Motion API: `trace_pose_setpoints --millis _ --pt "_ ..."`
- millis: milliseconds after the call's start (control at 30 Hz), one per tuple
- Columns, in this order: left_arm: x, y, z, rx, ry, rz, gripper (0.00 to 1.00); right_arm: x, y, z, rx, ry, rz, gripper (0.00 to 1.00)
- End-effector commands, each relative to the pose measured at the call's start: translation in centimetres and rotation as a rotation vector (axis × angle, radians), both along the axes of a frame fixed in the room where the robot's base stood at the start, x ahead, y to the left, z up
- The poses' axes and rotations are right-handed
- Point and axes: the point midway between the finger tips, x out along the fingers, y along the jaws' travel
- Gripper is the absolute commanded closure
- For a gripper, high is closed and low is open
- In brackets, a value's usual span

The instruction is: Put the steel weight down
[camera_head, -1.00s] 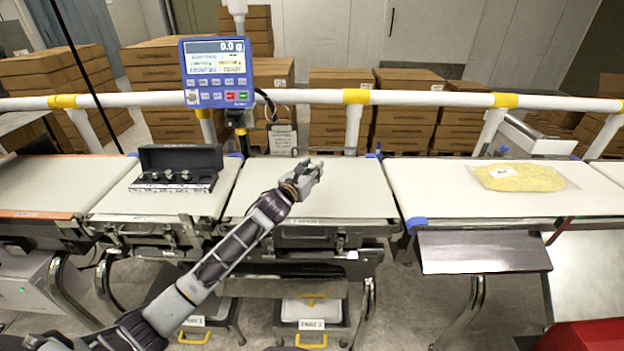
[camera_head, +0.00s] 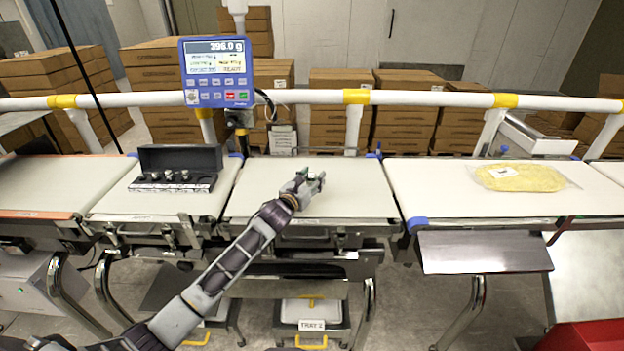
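My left gripper (camera_head: 314,181) is low over the middle weighing belt (camera_head: 350,203), its fingers close together around a small steel weight that they mostly hide. I cannot see clearly whether the weight's base touches the belt. The blue indicator (camera_head: 217,72) shows a non-zero reading, about 396 g. The black weight case (camera_head: 180,158) stands open on the belt to the left, with several small steel weights (camera_head: 168,175) in its front row. My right gripper is not in view.
A bag of yellow product (camera_head: 520,178) lies on the right belt (camera_head: 420,203). A white rail (camera_head: 420,97) with yellow bands runs behind the belts, and stacked cartons (camera_head: 405,125) stand beyond it. The middle belt is clear around my gripper.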

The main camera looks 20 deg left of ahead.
Motion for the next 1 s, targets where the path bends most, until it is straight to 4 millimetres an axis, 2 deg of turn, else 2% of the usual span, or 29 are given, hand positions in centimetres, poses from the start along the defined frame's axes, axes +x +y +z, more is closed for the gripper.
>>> trace_pose_setpoints --millis 500,667,1000 --pt "-0.1 0.0 0.3 -0.001 0.000 0.000 0.47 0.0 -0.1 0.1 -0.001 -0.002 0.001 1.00" --pt "-0.9 0.2 0.2 0.001 0.001 0.001 0.47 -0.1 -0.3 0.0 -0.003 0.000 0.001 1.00" --pt "-3.8 0.8 0.3 0.001 0.001 0.001 0.47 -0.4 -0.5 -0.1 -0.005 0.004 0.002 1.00"
